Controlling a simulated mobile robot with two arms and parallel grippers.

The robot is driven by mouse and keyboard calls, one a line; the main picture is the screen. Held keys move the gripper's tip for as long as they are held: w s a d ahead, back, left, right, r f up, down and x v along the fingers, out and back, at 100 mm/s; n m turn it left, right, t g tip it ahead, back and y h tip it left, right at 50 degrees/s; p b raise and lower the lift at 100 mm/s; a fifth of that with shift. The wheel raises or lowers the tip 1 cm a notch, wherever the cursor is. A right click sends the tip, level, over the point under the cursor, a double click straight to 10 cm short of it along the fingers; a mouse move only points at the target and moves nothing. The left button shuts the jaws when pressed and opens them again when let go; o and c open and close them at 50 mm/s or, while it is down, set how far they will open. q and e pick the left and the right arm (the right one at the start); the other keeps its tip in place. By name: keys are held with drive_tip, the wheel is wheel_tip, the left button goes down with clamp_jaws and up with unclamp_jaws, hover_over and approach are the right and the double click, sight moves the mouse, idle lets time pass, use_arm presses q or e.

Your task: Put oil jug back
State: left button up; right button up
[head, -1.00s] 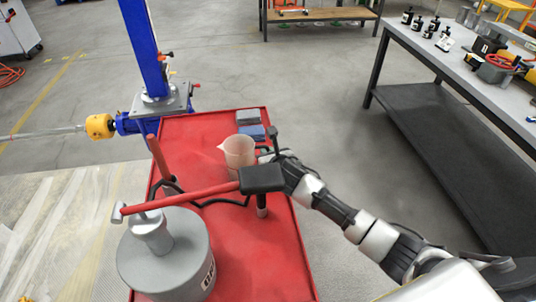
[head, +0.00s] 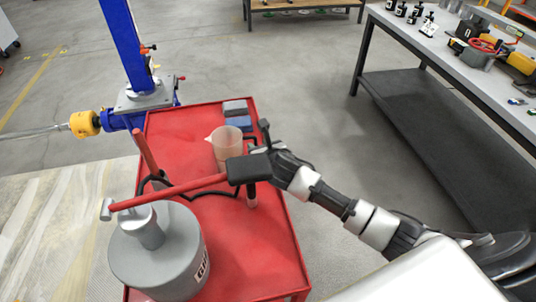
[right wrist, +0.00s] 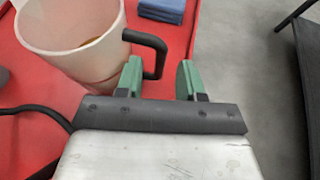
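The oil jug (head: 226,146) is a pale, translucent beaker with a spout and a black handle. It stands upright on the red cart top (head: 190,120), with a little brownish liquid inside. It also fills the upper left of the right wrist view (right wrist: 75,40). My right gripper (head: 264,149) is at the jug's right side. In the right wrist view its green fingers (right wrist: 160,82) are apart, with the outer part of the black handle (right wrist: 160,58) between their tips; a gap shows on the right side. My left gripper is not in view.
A grey pump canister (head: 165,255) with a red lever (head: 170,193) stands at the cart's front, its black grip (head: 249,168) close to my right gripper. Grey and blue cloths (head: 238,122) lie behind the jug. A workbench (head: 470,80) stands at right.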

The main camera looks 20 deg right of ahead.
drive_tip(key=v, duration=0.9)
drive_tip(key=shift+s, duration=0.15)
